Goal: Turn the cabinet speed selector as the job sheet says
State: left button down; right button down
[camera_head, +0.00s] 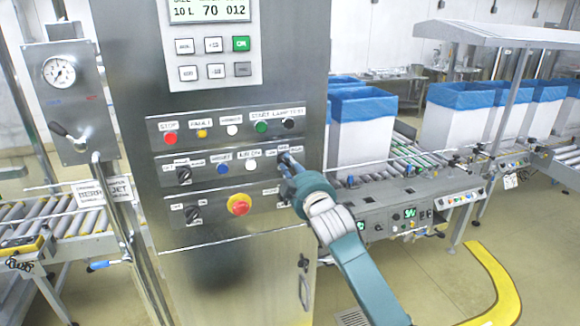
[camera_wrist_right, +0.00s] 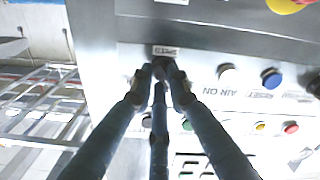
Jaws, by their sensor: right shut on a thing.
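The grey cabinet (camera_head: 245,285) stands in front of me with rows of buttons and selectors. My right gripper (camera_head: 286,164) reaches the right end of its middle row. Its fingers are shut on the speed selector, a dark knob mostly hidden by them. In the right wrist view the closed fingertips (camera_wrist_right: 161,72) meet at the knob, beside a small white label reading SPEED (camera_wrist_right: 166,50). Small position labels (camera_head: 284,150) sit above the knob, too small to read surely. The knob's pointing direction is hidden. No job sheet is clearly readable. My left gripper is out of view.
A display (camera_head: 209,10) reads 10 L 70 012 above a keypad. A red emergency button (camera_head: 239,205) and a black selector (camera_head: 193,215) sit below the middle row. A blue button (camera_head: 222,168) is to the left. Conveyors with blue-lined white boxes (camera_head: 362,130) stand at right.

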jog(key=m, duration=0.3)
jog(key=shift+f, duration=0.15)
jog(key=shift+f+m, duration=0.1)
jog(key=shift+m, duration=1.7)
jog(key=c, duration=1.7)
grip_release()
jog(key=shift+o, duration=0.2)
jog(key=v, duration=1.2)
